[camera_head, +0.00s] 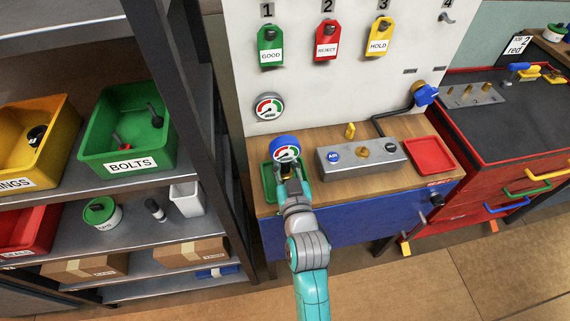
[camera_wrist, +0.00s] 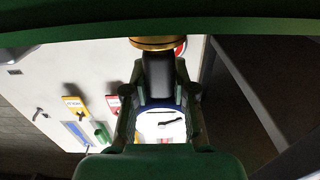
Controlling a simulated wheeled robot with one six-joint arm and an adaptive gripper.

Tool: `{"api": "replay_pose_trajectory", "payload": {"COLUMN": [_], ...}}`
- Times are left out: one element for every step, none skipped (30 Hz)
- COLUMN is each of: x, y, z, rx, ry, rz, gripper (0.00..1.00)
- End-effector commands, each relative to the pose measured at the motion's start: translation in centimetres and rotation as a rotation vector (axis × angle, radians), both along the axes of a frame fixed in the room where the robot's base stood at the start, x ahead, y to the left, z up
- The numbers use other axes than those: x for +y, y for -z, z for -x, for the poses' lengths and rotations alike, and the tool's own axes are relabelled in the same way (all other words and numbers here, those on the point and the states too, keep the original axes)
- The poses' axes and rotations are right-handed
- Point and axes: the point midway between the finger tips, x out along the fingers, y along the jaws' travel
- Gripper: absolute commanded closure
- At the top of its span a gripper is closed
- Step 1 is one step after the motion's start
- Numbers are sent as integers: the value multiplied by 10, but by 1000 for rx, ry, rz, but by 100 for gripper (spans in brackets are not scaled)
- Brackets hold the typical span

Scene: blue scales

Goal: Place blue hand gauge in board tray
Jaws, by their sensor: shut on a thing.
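The blue hand gauge (camera_head: 285,147), with a blue rim and a white, red and green dial, is held upright in my gripper (camera_head: 288,174). The dial faces the head camera. In the wrist view the gripper (camera_wrist: 158,100) is shut around a dark stem, and the pale blue-rimmed dial (camera_wrist: 170,128) shows between the fingers. A green tray (camera_head: 267,191) lies on the left end of the wooden bench, partly hidden behind my gripper. The gauge appears above the tray's back part; whether they touch cannot be told. A red tray (camera_head: 430,155) lies at the bench's right.
A white board (camera_head: 330,90) stands behind with green, red and yellow tags and a fixed gauge (camera_head: 268,106). A grey button box (camera_head: 362,158) sits between the trays. A dark shelf post (camera_head: 217,120) and bins stand left.

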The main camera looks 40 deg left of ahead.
Motion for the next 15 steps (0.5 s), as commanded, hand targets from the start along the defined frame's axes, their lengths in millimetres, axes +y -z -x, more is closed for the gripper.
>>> {"api": "replay_pose_trajectory", "payload": {"x": [0, 0, 0, 0, 0, 0, 0, 0, 0, 0, 0, 0, 0, 0, 0], "y": [7, 10, 12, 13, 13, 13, 12, 12, 12, 12, 13, 13, 14, 15, 16], "z": [0, 0, 0, 0, 0, 0, 0, 0, 0, 0, 0, 0, 0, 0, 0], "rx": [-1, -1, -1, -2, -3, -3, -3, -3, -3, -3, -3, -3, -3, -2, -1], "ry": [0, 1, 1, 1, 1, 1, 1, 1, 1, 1, 1, 1, 1, 1, 0], "rz": [1, 1, 0, -1, -2, -2, -2, -2, -2, -2, -2, -2, -2, -2, -1], "gripper": [100, 100, 100, 100, 100, 100, 100, 100, 100, 100, 100, 100, 100, 100, 69]}}
